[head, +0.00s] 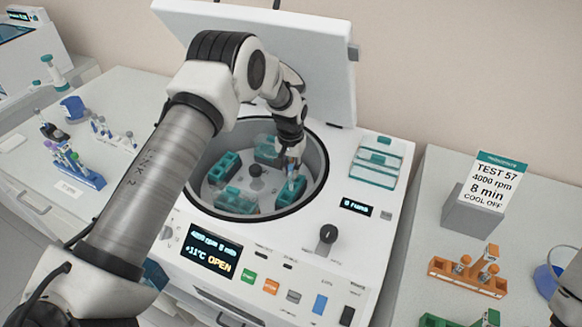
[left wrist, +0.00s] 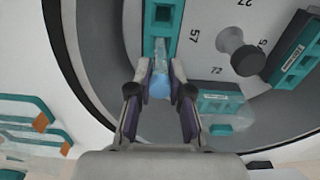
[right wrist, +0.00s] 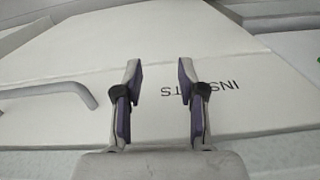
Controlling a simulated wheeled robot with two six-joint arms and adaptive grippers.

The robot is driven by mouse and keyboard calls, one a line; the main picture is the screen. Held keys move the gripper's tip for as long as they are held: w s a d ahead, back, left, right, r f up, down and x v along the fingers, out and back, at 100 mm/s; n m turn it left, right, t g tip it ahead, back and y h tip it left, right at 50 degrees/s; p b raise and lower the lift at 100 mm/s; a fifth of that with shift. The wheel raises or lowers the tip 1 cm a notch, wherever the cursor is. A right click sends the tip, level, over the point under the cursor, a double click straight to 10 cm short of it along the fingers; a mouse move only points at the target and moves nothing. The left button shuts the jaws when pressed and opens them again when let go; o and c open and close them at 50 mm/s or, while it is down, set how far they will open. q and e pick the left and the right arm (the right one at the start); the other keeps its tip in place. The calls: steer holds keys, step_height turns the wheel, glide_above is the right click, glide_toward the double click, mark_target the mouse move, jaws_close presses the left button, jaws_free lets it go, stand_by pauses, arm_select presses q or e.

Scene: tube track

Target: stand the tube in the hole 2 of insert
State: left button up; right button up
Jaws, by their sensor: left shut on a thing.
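My left gripper (head: 292,157) reaches down into the open centrifuge bowl. In the left wrist view the left gripper (left wrist: 160,75) is shut on a clear tube with a blue cap (left wrist: 158,88). The tube's far end meets a teal insert (left wrist: 163,18) with dark square holes; I cannot tell how deep it sits or in which hole. In the head view this teal insert (head: 290,191) stands at the right of the rotor, below the gripper. My right gripper (right wrist: 160,88) is open and empty in the right wrist view, above a pale surface lettered "INSERTS".
Other teal inserts (head: 223,165) sit around the rotor knob (head: 256,171). An orange rack (head: 466,275) stands on the right bench. A blue tube rack (head: 78,172) is at the left.

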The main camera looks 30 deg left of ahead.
arm_select(q)
step_height(320, 180, down, 2)
steer(key=shift+s+f+b, duration=0.1)
steer(key=shift+b, duration=0.4)
steer(key=shift+s, duration=0.1)
steer(key=o, duration=0.9)
step_height(320, 180, up, 8)
steer(key=shift+s+a, duration=0.15)
steer(key=shift+s, duration=0.3)
